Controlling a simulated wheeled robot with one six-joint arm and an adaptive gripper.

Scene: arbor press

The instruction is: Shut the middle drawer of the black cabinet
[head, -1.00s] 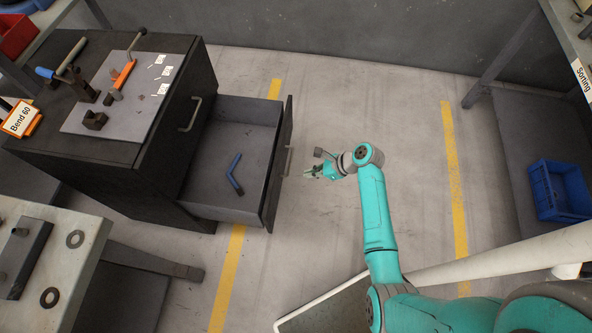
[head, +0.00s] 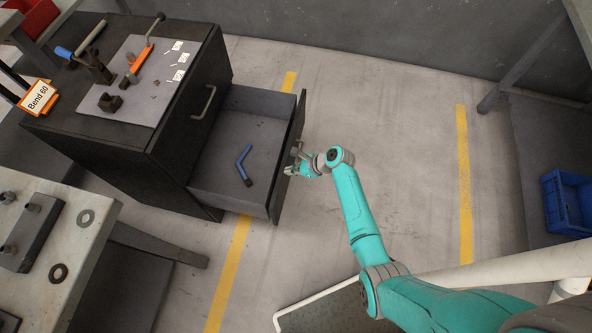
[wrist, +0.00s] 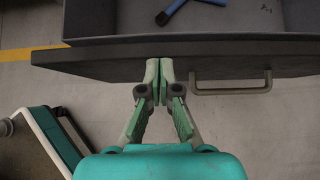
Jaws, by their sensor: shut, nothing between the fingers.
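The black cabinet (head: 185,135) stands at the left in the head view. Its middle drawer (head: 289,165) is pulled out, with a grey inside and a bar handle on its front. In the wrist view the drawer front (wrist: 230,58) runs across the top, with its handle (wrist: 232,89) right of the fingers. My gripper (head: 291,171) is shut and empty at the drawer's outer face. In the wrist view the fingertips (wrist: 159,68) meet at or very near that face, beside the handle; I cannot tell if they touch.
A blue bent tool (head: 243,165) lies in the drawer. A grey board (head: 130,85) with a bending tool sits on the cabinet top. A pale worktable (head: 90,240) stands front left. A blue crate (head: 556,205) is far right.

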